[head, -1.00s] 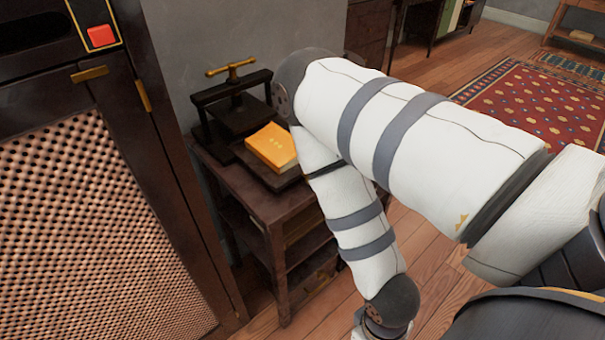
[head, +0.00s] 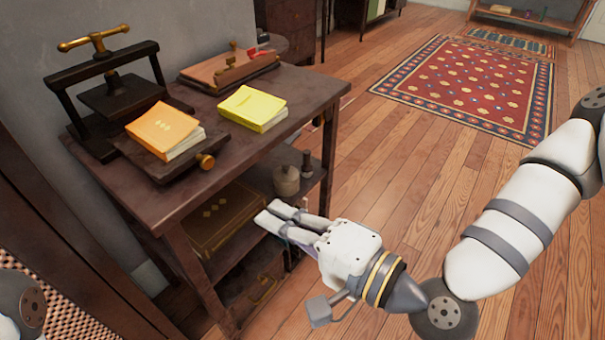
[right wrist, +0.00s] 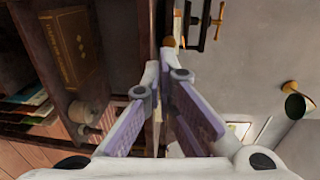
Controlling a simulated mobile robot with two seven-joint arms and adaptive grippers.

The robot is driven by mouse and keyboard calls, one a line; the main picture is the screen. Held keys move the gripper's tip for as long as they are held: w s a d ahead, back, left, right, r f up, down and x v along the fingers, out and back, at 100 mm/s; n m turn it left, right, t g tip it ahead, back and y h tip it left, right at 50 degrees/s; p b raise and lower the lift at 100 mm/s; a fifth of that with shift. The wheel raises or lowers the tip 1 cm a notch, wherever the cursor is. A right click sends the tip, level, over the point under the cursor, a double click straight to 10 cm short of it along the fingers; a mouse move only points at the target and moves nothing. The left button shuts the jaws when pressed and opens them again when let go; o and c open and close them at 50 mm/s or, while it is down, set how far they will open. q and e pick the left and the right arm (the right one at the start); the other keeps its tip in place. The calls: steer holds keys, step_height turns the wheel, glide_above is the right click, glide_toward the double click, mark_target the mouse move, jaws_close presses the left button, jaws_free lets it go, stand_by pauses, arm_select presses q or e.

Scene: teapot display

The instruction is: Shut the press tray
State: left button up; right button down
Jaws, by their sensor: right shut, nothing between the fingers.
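The dark press (head: 108,85) with a brass screw handle stands on the left of the wooden table in the head view. Its tray (head: 158,174) sticks out toward the front, with an orange book (head: 163,130) on it and a brass knob (head: 206,161) at its front. My right gripper (head: 270,214) is shut and empty, in front of the table and below its top, to the right of the knob and apart from it. In the right wrist view the fingers (right wrist: 160,72) converge, with the knob (right wrist: 169,42) beyond their tips. My left gripper is out of view.
A yellow book (head: 252,108) and a wooden board (head: 228,70) lie on the table (head: 300,90). The shelf below holds a large brown book (head: 222,218) and a round jar (head: 286,181). The floor to the right is clear up to the rug (head: 465,85).

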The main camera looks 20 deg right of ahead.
steer(key=w+r+t, duration=0.1)
steer(key=r, duration=0.1)
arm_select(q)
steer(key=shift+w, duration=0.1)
arm_select(e)
glide_toward(193, 153)
steer(key=x, duration=0.3)
steer(key=shift+w+d, duration=0.1)
steer(key=shift+w, duration=0.1)
steer(key=x, duration=0.2)
steer(key=b+x, duration=0.1)
steer(key=shift+w+a+f, duration=0.2)
steer(key=shift+w+a, duration=0.05)
steer(key=shift+a, duration=0.05)
steer(key=x, duration=0.4)
steer(key=shift+w+a+r+b, duration=0.1)
steer(key=shift+a+r+b, duration=0.05)
steer(key=shift+b, duration=0.15)
steer(key=shift+r, duration=0.1)
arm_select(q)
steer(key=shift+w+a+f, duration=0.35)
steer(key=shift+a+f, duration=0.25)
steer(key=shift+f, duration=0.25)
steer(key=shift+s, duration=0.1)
arm_select(e)
steer(key=shift+s, duration=0.25)
